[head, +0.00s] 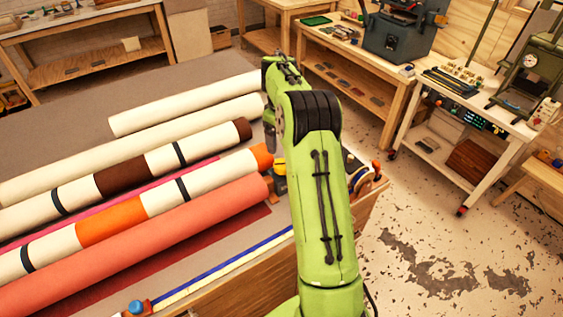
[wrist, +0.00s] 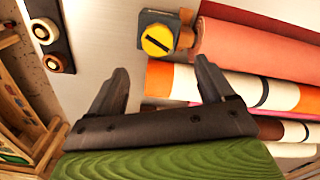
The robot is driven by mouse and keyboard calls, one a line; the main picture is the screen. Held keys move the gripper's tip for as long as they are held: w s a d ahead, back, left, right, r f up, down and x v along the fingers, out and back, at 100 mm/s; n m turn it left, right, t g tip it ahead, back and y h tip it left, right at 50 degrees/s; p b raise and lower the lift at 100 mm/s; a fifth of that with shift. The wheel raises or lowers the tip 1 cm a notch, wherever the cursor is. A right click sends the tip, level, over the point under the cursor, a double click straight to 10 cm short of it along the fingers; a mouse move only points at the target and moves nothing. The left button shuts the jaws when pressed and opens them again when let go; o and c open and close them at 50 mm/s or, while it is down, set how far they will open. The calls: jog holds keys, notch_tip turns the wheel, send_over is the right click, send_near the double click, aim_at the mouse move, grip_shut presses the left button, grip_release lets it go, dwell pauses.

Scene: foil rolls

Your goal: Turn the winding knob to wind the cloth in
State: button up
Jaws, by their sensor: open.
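The round yellow winding knob (wrist: 157,40) has a dark bar across its face. It sits on a grey bracket (wrist: 187,40) at the end of a coral-red roll (wrist: 240,42). In the head view a small yellow part, apparently the knob (head: 280,168), shows beside the roll ends, partly hidden by my arm. My gripper (wrist: 161,66) is open and empty. In the wrist view its two dark fingers spread to either side below the knob, with the knob showing beyond the gap between the tips. I see no contact with it. The coral roll (head: 150,240) also lies nearest in the head view.
Cream rolls (head: 190,105) and striped rolls (head: 110,225) lie side by side on the grey table (head: 60,125). Workbenches (head: 340,60) stand behind; the worn floor (head: 440,250) at right is clear.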

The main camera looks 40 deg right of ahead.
aim_at(282, 163)
jog(key=f, duration=1)
jog(key=shift+w+d+f, duration=0.1)
jog(key=shift+d+f, duration=0.15)
jog(key=c, duration=1.1)
jog(key=shift+o, duration=0.2)
